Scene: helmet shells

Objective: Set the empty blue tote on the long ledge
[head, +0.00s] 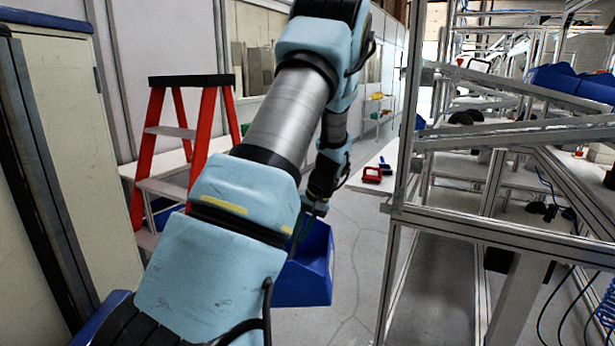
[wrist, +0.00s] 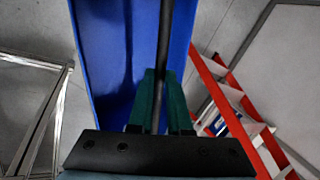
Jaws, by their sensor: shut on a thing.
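The blue tote (head: 309,278) hangs from my gripper (head: 316,207) above the floor in the head view. My arm hides part of its left side. In the wrist view the tote (wrist: 105,60) fills the upper middle, and its inside looks empty. The long ledge cannot be told for certain; sloped metal rails (head: 520,132) on the frame at the right are in view, and a white work surface (head: 375,180) lies behind the gripper.
An orange stepladder (head: 150,150) stands at the left, also in the wrist view (wrist: 215,75). An aluminium frame post (head: 393,240) stands close on the right. Blue bins (head: 555,77) sit high on the rack. A red item (head: 371,174) lies on the white surface. Grey floor between is clear.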

